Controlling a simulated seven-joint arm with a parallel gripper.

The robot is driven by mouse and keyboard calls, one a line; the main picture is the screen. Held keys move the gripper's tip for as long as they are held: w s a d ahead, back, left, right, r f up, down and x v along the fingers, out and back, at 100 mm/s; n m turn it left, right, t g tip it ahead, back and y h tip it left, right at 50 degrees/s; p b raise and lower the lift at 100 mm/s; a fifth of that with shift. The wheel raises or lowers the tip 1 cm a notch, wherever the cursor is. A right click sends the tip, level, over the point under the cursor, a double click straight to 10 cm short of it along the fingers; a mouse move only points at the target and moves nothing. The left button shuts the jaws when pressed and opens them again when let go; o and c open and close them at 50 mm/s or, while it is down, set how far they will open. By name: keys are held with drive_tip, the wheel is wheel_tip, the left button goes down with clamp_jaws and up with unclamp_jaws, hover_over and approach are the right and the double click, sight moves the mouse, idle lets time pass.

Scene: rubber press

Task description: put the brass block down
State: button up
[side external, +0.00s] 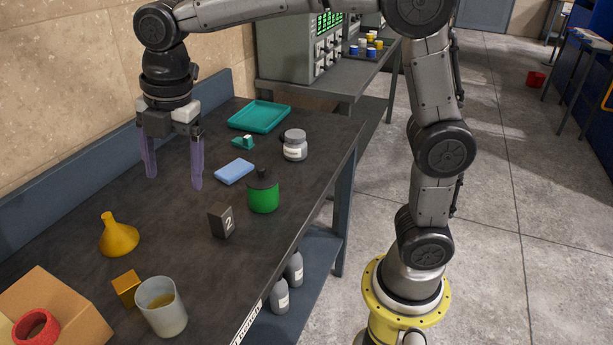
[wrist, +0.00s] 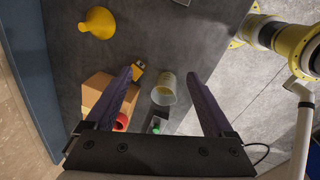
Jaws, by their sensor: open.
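The brass block (side external: 127,288) is a small golden cube resting on the dark table, between the cardboard box and the translucent beaker. It also shows in the wrist view (wrist: 139,72), close beside the tip of the left finger in the picture. My gripper (side external: 173,181) has its two purple fingers wide apart with nothing between them. In the side view it hangs above the table, toward the wall and well back from the block. The fingers (wrist: 156,77) also show in the wrist view, partly covering the things below.
A yellow funnel (side external: 119,235), the beaker (side external: 162,307) and the cardboard box (side external: 57,305) with a red ring (side external: 36,329) surround the block. A dark number block (side external: 221,220), green pot (side external: 263,195), blue sponge (side external: 235,171), jar (side external: 295,145) and teal tray (side external: 259,117) stand farther back.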

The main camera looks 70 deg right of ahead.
drive_tip(key=s+d+f+m+t, duration=0.1)
drive_tip(key=s+d+f+m, duration=0.1)
drive_tip(key=s+d+m, duration=0.4)
drive_tip(key=s+d+f+m+t, duration=0.1)
drive_tip(key=s+d+m, duration=0.5)
drive_tip(key=s+m, duration=0.8)
drive_tip(key=s+t, duration=0.1)
drive_tip(key=s, duration=0.1)
drive_tip(key=shift+s+d+f+m+t+h, duration=0.15)
drive_tip(key=shift+s+f+m+t+h, duration=0.15)
drive_tip(key=shift+s+f, duration=0.1)
